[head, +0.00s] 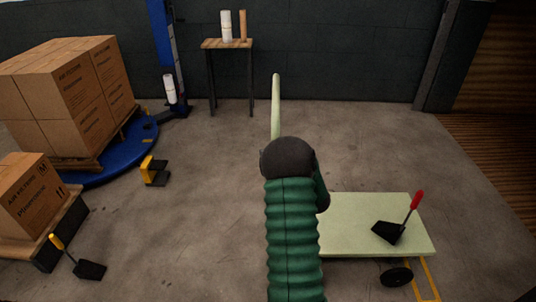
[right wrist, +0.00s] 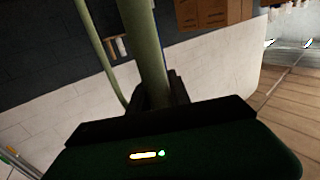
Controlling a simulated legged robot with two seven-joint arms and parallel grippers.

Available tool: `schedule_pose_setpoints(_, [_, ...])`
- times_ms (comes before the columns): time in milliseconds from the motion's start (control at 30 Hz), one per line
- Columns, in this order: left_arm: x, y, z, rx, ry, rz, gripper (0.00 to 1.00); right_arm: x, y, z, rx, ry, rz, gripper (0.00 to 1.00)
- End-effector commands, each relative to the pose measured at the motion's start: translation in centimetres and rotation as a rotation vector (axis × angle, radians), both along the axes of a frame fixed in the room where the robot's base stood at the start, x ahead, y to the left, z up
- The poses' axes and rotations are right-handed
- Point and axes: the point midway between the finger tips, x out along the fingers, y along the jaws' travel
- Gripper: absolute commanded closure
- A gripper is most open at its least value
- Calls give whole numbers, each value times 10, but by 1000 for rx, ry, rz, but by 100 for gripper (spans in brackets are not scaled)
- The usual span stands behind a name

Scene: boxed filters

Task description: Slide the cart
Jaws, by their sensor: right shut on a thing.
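The cart has a pale green flat deck (head: 365,222) at the lower right of the head view, with a dark wheel (head: 397,276) under its near edge. Its pale green handle bar (head: 276,105) rises behind my green right arm. In the right wrist view, my right gripper (right wrist: 163,95) is shut on the handle bar (right wrist: 146,50), which runs up between the dark fingers. In the head view my arm hides the grip and the left part of the cart. My left gripper is in neither view.
A black scoop with a red handle (head: 390,231) lies on the deck. Stacked cartons (head: 75,85) stand on a blue round base (head: 115,165) at left. A yellow-and-black object (head: 154,170) and a yellow-handled scoop (head: 88,269) lie on the floor. Open floor lies ahead and right.

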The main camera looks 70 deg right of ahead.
Motion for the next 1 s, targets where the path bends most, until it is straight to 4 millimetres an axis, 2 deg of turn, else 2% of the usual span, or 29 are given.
schedule_pose_setpoints(67, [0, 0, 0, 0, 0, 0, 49, -1, -1, 1, -3, -1, -3, 100])
schedule_pose_setpoints(100, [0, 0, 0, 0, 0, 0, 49, -1, -1, 1, -3, -1, -3, 73])
schedule_pose_setpoints(233, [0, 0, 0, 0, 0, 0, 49, 0, -1, 1, -3, -1, -2, 56])
schedule_pose_setpoints(533, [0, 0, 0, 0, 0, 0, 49, -1, 0, 1, -1, 0, -2, 55])
schedule_pose_setpoints(667, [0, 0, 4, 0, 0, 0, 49, -11, 6, 2, -1, 2, -3, 55])
schedule_pose_setpoints(767, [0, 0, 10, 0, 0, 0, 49, -30, 18, 3, 1, 0, -6, 55])
schedule_pose_setpoints(1000, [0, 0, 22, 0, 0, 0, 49, -90, 58, 2, 2, 1, -8, 55])
